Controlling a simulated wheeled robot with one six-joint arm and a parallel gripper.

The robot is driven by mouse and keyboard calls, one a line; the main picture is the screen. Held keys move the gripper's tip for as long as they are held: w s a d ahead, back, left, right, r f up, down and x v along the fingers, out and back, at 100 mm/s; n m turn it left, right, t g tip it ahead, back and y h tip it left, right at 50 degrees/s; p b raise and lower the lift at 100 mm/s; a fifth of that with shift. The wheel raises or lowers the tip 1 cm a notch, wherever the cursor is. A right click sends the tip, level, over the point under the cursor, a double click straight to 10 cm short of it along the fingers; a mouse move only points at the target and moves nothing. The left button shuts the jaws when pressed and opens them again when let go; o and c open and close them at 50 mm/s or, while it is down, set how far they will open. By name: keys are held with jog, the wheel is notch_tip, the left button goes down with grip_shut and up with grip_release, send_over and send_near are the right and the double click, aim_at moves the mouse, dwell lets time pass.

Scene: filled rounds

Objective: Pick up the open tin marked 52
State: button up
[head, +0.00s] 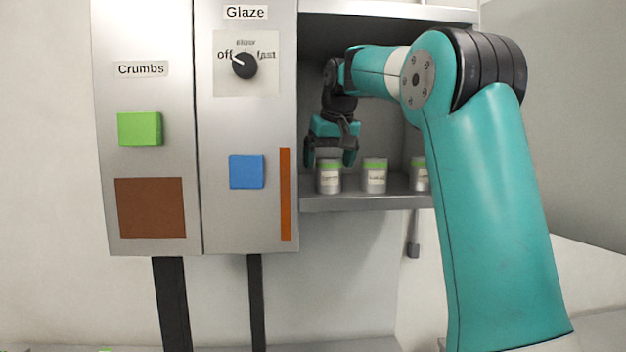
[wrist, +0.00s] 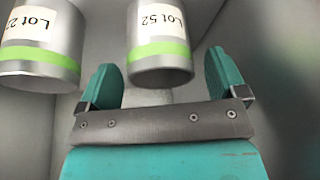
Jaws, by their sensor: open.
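The tin marked "Lot 52" (wrist: 160,60) is a grey metal cylinder with a white label and a green band, seen upside down in the wrist view. In the head view, the leftmost shelf tin (head: 329,180) appears to be the same one, upright below my gripper. My gripper (head: 330,158) is open and empty. Its two teal fingers (wrist: 164,76) stand apart on either side of the tin's banded end, with gaps showing. I cannot tell how far down the fingers reach or see into the tin.
A second tin (wrist: 40,45), its lot number partly cut off, stands close beside it. In the head view, more tins (head: 374,177) (head: 420,174) stand to the right on the grey shelf (head: 365,201). The Glaze cabinet (head: 245,210) wall is close on the left.

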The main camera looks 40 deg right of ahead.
jog(key=shift+w+f, duration=0.1)
jog(key=shift+f, duration=0.05)
jog(key=c, duration=1)
